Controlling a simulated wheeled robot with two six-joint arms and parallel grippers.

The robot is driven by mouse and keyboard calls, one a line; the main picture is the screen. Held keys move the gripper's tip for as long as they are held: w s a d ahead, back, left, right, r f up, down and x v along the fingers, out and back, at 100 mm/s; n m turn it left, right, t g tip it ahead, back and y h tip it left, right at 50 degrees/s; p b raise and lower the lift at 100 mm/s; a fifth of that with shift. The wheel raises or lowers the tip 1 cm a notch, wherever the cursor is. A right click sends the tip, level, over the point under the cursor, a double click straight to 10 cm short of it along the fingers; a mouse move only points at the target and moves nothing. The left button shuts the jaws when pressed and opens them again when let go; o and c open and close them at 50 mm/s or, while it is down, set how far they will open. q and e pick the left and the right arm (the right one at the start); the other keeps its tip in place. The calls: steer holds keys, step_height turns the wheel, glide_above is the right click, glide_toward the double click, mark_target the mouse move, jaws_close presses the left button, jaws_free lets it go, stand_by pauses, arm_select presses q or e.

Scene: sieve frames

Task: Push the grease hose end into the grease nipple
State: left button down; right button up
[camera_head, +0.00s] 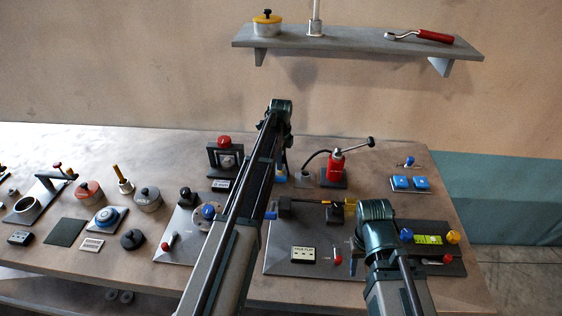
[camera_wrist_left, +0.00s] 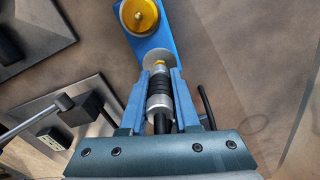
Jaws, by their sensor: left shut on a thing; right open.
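In the left wrist view my left gripper (camera_wrist_left: 158,76) is shut on the grease hose end (camera_wrist_left: 158,98), a black-and-silver cylinder between its blue fingers. A small brass-coloured piece, seemingly the grease nipple (camera_wrist_left: 160,63), shows just ahead of it against a pale round disc. The hose end and nipple are in line and very close; I cannot tell whether they touch. In the head view my left arm hides its gripper and the nipple. My right gripper (camera_head: 375,211) is at the right of the bench; its open fingers are mostly hidden.
A blue plate with a yellow round part (camera_wrist_left: 148,14) lies beyond the disc. A red pump (camera_head: 337,166) with a black hose stands right of my left arm. Grey panels with knobs and levers crowd the bench (camera_head: 140,250). A shelf (camera_head: 360,42) hangs behind.

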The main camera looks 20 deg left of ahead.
arm_select(q)
steer(key=shift+f+b, duration=0.45)
steer(key=shift+f, duration=0.15)
arm_select(e)
steer(key=shift+f, duration=0.55)
arm_select(q)
steer(key=c, duration=0.6)
jaws_free()
steer(key=shift+r, duration=0.15)
arm_select(e)
steer(key=shift+r, duration=0.1)
arm_select(q)
steer(key=shift+o, duration=0.2)
steer(key=shift+r, duration=0.1)
arm_select(e)
steer(key=shift+r, duration=0.1)
arm_select(q)
step_height(320, 180, up, 14)
steer(key=p, duration=1.4)
steer(key=shift+f, duration=0.2)
arm_select(e)
step_height(320, 180, up, 14)
steer(key=shift+f, duration=0.2)
